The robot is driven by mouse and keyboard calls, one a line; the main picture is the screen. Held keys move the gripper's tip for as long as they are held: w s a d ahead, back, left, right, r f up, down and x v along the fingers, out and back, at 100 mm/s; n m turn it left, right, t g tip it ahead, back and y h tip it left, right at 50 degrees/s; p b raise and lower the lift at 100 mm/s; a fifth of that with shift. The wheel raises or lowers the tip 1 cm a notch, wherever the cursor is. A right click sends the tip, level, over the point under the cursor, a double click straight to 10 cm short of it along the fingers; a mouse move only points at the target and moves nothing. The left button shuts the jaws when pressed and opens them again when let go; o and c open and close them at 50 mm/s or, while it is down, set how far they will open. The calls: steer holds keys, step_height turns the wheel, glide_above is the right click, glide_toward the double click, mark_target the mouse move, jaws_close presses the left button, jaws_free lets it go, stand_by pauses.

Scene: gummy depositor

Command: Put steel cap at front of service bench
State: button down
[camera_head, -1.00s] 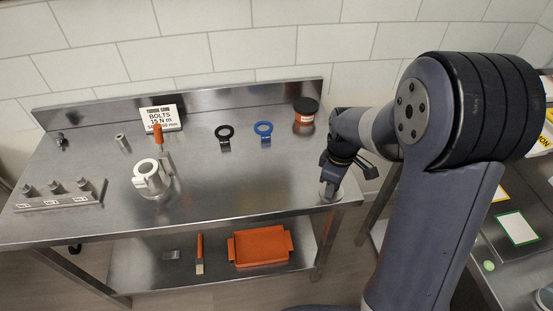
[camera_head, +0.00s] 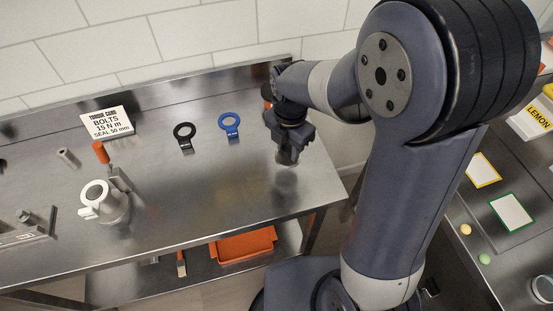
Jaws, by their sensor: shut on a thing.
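My gripper (camera_head: 287,150) is above the right end of the steel service bench (camera_head: 225,190), with its jaws pointing down. It is shut on a small grey metal piece, which appears to be the steel cap (camera_head: 287,158). The jaws hide most of that piece. A blurred reflection shows on the bench top below it, and I cannot tell how high it is held. The front edge of the bench lies nearer to me than the gripper, and the bench top there is bare.
A white-and-steel fitting (camera_head: 103,203) stands at the left. A black ring tool (camera_head: 185,133) and a blue ring tool (camera_head: 230,124) lie farther back, near a torque card (camera_head: 107,122). An orange tray (camera_head: 243,246) sits on the lower shelf. Another bench stands at the right.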

mark_target(288, 160)
steer(key=shift+f, duration=2.7)
steer(key=shift+f, duration=0.15)
steer(key=c, duration=1)
jaws_free()
step_height(288, 160, up, 12)
steer(key=shift+r+b, duration=0.15)
steer(key=shift+b, duration=0.25)
